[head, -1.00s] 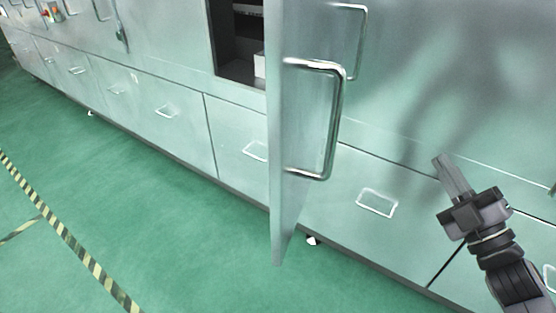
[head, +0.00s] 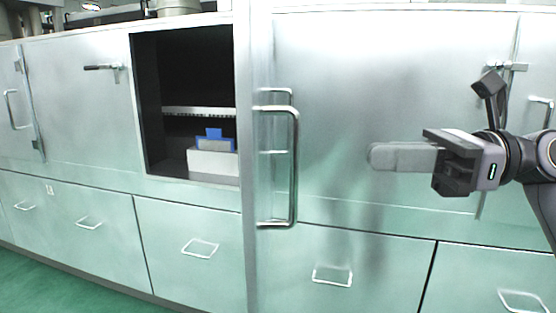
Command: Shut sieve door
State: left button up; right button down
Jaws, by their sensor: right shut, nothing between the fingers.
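The sieve door (head: 262,190) stands open, swung out toward me and seen nearly edge-on. Its silver bar handle (head: 295,168) is on the right face of the door. The open compartment (head: 190,50) is to the left of the door, dark inside, partly hidden by the door. My right gripper (head: 372,157) is to the right of the door and handle, clear of both, with its fingers closed together and pointing left. Nothing is held in it. My left gripper is not in view.
Inside the compartment are a shelf (head: 200,112), a white box (head: 212,163) and a blue item (head: 213,140). Closed drawers (head: 190,250) run along below. A closed panel (head: 390,60) lies behind my right gripper. Green floor (head: 40,290) shows at lower left.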

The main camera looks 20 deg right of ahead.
aim_at(256, 155)
jog(key=p+x, duration=0.3)
jog(key=x, duration=0.9)
jog(key=shift+r, duration=0.1)
jog(key=shift+w+a, duration=0.15)
jog(key=shift+a, duration=0.2)
